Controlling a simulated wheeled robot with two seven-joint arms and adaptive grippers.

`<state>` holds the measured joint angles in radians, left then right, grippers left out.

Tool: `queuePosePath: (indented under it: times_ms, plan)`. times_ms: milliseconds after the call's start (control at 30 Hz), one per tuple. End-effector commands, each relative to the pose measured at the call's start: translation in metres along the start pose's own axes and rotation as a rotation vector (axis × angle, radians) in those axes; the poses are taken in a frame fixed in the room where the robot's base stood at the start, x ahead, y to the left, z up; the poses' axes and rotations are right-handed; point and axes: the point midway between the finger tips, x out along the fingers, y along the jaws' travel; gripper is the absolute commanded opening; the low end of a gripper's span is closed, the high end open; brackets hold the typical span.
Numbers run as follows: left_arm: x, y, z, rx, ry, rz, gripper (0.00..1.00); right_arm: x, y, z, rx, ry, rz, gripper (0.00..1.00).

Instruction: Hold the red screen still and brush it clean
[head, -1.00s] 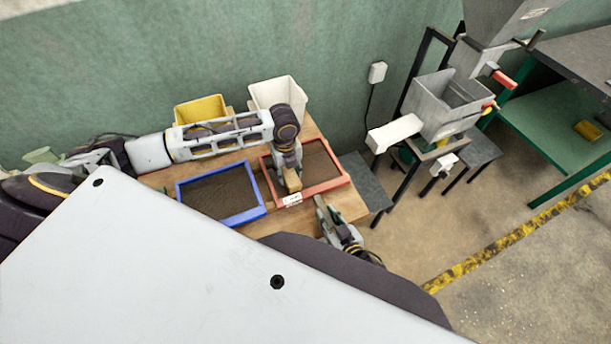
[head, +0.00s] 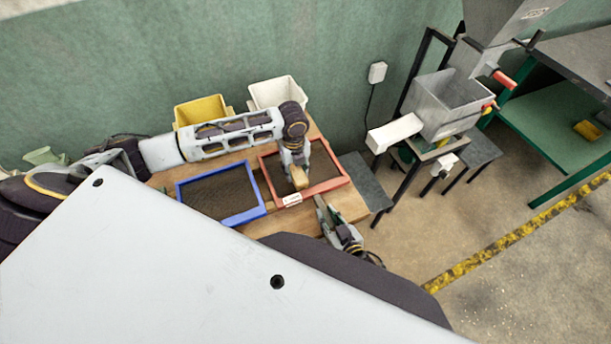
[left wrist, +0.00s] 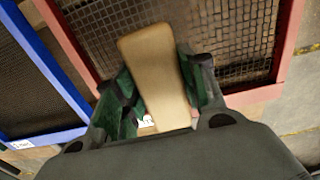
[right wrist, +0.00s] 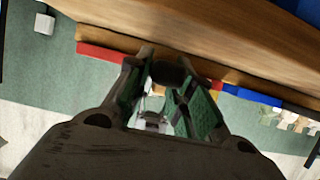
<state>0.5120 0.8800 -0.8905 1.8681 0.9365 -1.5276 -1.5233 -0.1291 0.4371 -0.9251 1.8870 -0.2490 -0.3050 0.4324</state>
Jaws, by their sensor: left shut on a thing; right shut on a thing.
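The red screen (head: 325,186), a red-framed tray with dark mesh, lies on the wooden table beside a blue-framed one. My left gripper (head: 299,181) is shut on a brush with a pale wooden block (left wrist: 156,72), over the red screen's mesh near its front rim. Its bristles are hidden under the block. My right gripper (head: 320,203) is at the red screen's front rim and shut on it. In the right wrist view, the red frame (right wrist: 98,54) passes behind the fingers; the exact contact is hard to see.
The blue screen (head: 222,220) lies left of the red one. A yellow bin (head: 200,111) and a white bin (head: 278,92) stand at the back by the wall. A metal hopper machine (head: 445,105) stands to the right. Open floor lies at the right front.

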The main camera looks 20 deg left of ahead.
Motion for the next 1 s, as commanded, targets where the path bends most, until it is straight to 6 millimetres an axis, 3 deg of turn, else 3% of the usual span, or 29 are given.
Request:
queuePosePath:
  times_ms: [1000]
  plan:
    - [0.001,-0.026,-0.001,0.001,0.001,0.000,0.22,0.000,0.000,0.000,0.000,0.000,-0.001,0.00]
